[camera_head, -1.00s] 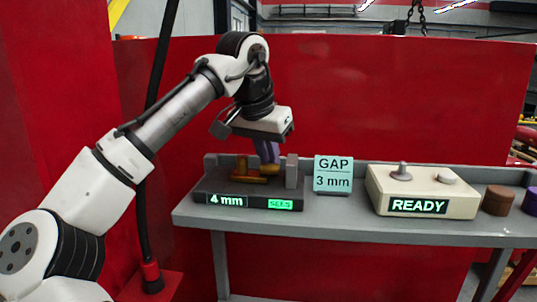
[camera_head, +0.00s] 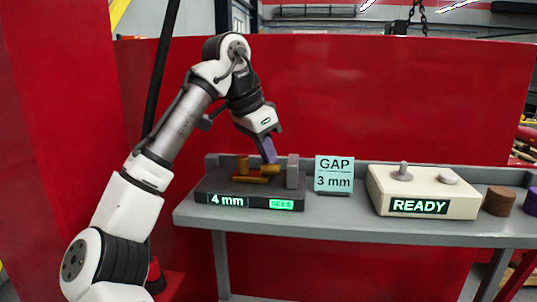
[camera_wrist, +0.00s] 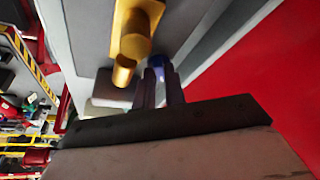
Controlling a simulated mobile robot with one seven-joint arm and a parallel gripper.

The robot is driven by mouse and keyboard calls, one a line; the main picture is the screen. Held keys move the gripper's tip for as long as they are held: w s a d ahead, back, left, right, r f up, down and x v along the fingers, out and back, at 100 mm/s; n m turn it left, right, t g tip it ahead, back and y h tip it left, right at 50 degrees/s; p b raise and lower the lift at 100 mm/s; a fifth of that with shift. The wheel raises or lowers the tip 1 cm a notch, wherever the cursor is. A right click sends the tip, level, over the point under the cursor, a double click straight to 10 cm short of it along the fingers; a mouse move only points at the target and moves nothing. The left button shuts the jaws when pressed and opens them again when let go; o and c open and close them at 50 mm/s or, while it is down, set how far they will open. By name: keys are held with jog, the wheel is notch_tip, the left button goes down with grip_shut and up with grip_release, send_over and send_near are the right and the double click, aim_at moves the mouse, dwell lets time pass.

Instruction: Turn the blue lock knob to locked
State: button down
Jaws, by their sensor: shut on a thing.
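The grey valve actuator unit (camera_head: 250,203) sits at the left end of the bench, with brass-coloured cylinders (camera_head: 255,179) on top. Its display reads 4 mm, and a small green panel beside it is too small to read surely. My gripper (camera_head: 268,158) reaches down to the unit's right part, its body tilted. In the wrist view, my gripper (camera_wrist: 160,76) is shut on the blue lock knob (camera_wrist: 157,68), beside the brass cylinder (camera_wrist: 131,42). The fingers hide most of the knob, so its exact angle cannot be told.
A sign (camera_head: 333,175) reading GAP 3 mm stands right of the unit. A beige box (camera_head: 424,193) with a READY display and two grey knobs stands further right. Brown (camera_head: 498,202) and purple cylinders are at the right end. A red wall (camera_head: 400,100) is behind the bench.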

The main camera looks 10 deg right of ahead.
jog(key=m, duration=0.2)
jog(key=m+g, duration=0.1)
jog(key=m, duration=0.1)
jog(key=m+g, duration=0.1)
jog(key=m, duration=0.1)
jog(key=shift+w, duration=0.25)
jog(key=shift+m, duration=0.4)
jog(key=c, duration=1.5)
grip_release()
jog(key=shift+g, duration=0.3)
jog(key=shift+o, duration=0.2)
jog(key=shift+f, duration=0.1)
